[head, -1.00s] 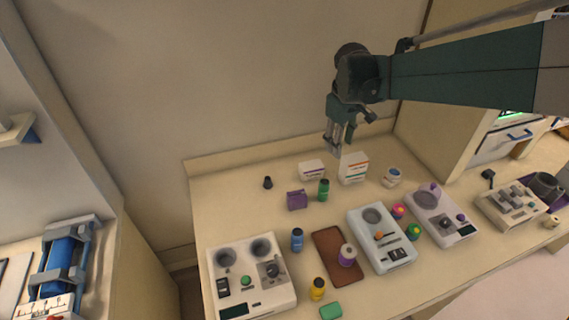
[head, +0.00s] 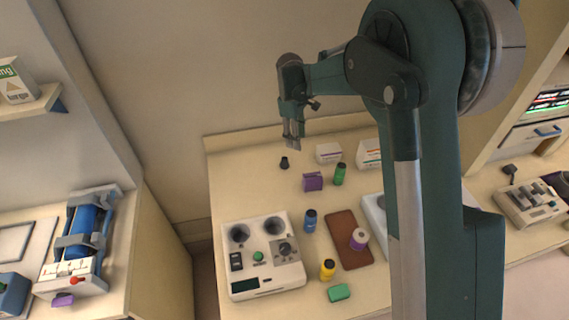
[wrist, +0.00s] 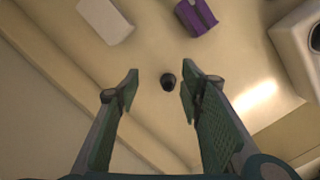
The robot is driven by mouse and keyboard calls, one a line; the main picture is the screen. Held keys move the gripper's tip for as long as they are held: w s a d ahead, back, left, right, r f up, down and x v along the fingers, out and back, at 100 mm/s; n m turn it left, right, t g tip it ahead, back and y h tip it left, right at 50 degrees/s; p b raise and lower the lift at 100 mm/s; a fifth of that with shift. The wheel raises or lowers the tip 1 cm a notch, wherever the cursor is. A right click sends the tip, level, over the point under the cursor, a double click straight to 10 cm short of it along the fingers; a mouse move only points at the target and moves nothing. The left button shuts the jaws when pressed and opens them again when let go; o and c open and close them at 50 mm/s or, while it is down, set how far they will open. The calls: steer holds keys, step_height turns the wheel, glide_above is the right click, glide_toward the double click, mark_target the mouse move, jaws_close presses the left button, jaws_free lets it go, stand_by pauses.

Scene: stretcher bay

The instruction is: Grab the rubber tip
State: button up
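The rubber tip (head: 284,162) is a small black piece standing on the counter near the back wall. In the wrist view the rubber tip (wrist: 168,81) shows between my two fingers, nearer the right one, beyond the fingertips. My gripper (head: 293,143) is above the counter, just above and to the right of the tip in the head view. In the wrist view my gripper (wrist: 160,80) has its fingers wide apart with nothing held. The fingers do not appear to touch the tip.
A purple box (head: 313,181) and a white box (head: 328,153) stand to the right of the tip. A green bottle (head: 339,174) is beyond the purple box. A white device with two round wells (head: 240,287) is in front. The counter left of the tip is clear.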

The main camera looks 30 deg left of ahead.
steer(key=n, duration=0.2)
glide_above(284, 158)
steer(key=shift+h, duration=0.3)
steer(key=f, duration=0.3)
steer(key=a+f, duration=0.1)
steer(key=f, duration=0.1)
steer(key=shift+s+f, duration=0.2)
steer(key=shift+f, duration=0.15)
steer(key=shift+d+f, duration=0.25)
steer(key=shift+f, duration=1.05)
steer(key=shift+w+d+f+p, duration=0.15)
steer(key=shift+f+p, duration=0.1)
steer(key=shift+f, duration=0.6)
steer(key=shift+s+d+f+p, duration=0.1)
steer(key=shift+f+p, duration=0.15)
steer(key=shift+f, duration=0.6)
steer(key=shift+w+d+f+p, duration=0.15)
steer(key=shift+f+p, duration=0.1)
steer(key=shift+f, duration=0.6)
steer(key=c, duration=0.9)
